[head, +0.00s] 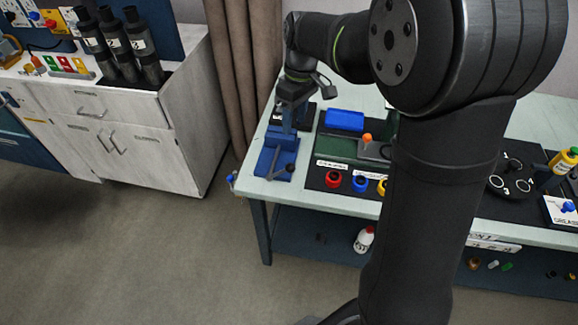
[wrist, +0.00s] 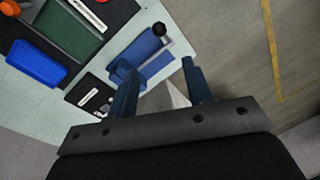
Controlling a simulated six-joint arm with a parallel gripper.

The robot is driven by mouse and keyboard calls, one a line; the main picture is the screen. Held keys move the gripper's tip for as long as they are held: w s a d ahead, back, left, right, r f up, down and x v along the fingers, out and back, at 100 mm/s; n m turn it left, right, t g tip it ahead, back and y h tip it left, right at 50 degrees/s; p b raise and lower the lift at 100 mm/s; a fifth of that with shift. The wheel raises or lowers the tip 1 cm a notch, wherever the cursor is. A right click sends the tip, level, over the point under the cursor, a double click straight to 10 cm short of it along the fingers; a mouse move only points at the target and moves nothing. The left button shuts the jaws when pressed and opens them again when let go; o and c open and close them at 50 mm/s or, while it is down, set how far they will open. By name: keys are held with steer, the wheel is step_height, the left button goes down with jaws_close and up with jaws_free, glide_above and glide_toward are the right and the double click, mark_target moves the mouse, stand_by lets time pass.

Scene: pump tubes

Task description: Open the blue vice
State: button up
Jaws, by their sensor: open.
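The blue vice (head: 275,162) stands at the left front corner of the pale green table. A dark round knob shows at its front right. In the wrist view the vice (wrist: 140,47) lies beyond the fingers, with the black knob (wrist: 160,29) at its upper end. Whether its jaws are open or shut is too small to tell. My gripper (head: 290,115) is above the back of the vice, pointing down, its fingers partly merging with the vice in the head view. In the wrist view my gripper (wrist: 160,83) has its two blue fingers apart with nothing between them.
A blue box (head: 345,120) and a green tray (head: 335,147) stand right of the vice. Red (head: 333,179) and blue (head: 360,183) rings lie on the black mat. A small blue-tipped item (head: 232,178) sticks out at the table's left edge. Open floor lies left.

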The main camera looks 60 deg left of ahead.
mark_target(289, 164)
steer(key=f, duration=0.5)
steer(key=s+f, duration=0.1)
steer(key=f, duration=0.5)
steer(key=s+d+f, duration=0.1)
steer(key=f, duration=0.5)
steer(key=shift+s, duration=0.15)
steer(key=shift+c, duration=0.5)
steer(key=shift+r, duration=0.1)
jaws_close()
